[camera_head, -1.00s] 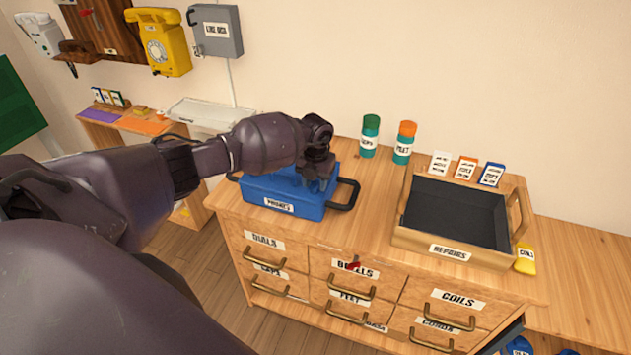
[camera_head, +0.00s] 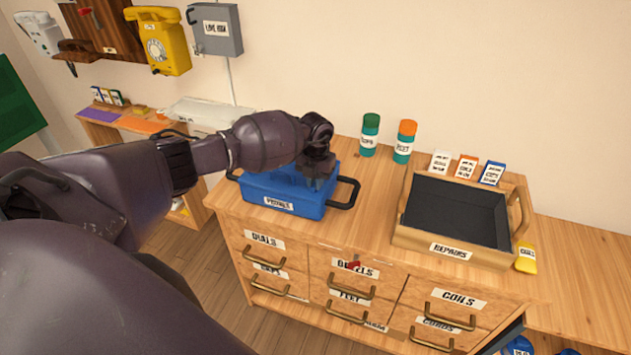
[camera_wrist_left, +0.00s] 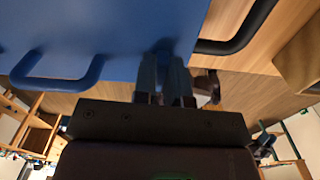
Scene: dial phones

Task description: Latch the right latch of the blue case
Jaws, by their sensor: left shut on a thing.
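The blue case (camera_head: 262,188) lies on the wooden cabinet top, its lid down and a white label on its front. My left gripper (camera_head: 316,180) is at the right part of the case, pointing down. In the left wrist view the fingers (camera_wrist_left: 165,75) are close together against the blue case (camera_wrist_left: 110,25), near its edge. They are shut on a small blue part there, which I take as the right latch; the fingers mostly hide it. A blue handle (camera_wrist_left: 60,82) shows to the left in that view. My right gripper is not in view.
A black side handle (camera_head: 346,193) sticks out right of the case. A wooden tray (camera_head: 450,250) stands further right, with two teal jars (camera_head: 370,136) (camera_head: 403,143) behind. The cabinet top between case and tray is clear. Drawers (camera_head: 340,280) are below.

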